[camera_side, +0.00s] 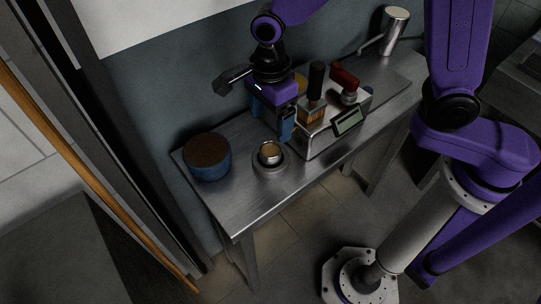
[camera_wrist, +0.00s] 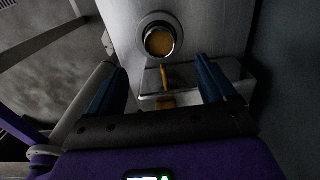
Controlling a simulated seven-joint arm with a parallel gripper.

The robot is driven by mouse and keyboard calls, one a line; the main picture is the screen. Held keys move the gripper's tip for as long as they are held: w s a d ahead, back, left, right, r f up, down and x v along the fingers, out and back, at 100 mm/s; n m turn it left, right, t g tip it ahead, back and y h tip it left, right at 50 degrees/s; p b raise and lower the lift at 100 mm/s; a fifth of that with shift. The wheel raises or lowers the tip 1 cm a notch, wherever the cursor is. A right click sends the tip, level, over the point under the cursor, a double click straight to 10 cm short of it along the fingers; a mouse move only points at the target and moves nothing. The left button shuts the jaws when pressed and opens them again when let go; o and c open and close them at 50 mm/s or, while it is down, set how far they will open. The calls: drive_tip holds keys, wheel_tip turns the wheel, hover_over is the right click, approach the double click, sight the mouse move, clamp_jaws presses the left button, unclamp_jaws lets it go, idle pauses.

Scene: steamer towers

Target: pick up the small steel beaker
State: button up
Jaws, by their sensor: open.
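The small steel beaker (camera_side: 269,154) stands upright on a round base (camera_side: 268,168) near the front left of the steel table. It holds something tan. In the wrist view the beaker (camera_wrist: 159,42) shows from above, ahead of the fingertips and between their lines. My gripper (camera_side: 272,124) is open, fingers pointing down, above and behind the beaker in the side view. In the wrist view my gripper (camera_wrist: 160,78) has its blue fingers wide apart, and neither touches the beaker.
A blue tub (camera_side: 207,160) with a brown top stands left of the beaker. A steel box (camera_side: 325,135) with a display stands right, near my fingers. Black-handled (camera_side: 316,78) and red-handled (camera_side: 345,78) items are there. A steel pitcher (camera_side: 396,25) stands behind. The table's left front (camera_side: 235,205) is bare.

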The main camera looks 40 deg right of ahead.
sight(270, 150)
drive_tip(key=shift+f, duration=4.75)
clamp_jaws()
wheel_tip(270, 150, up, 10)
drive_tip(key=shift+f, duration=0.7)
drive_tip(key=shift+f, duration=0.7)
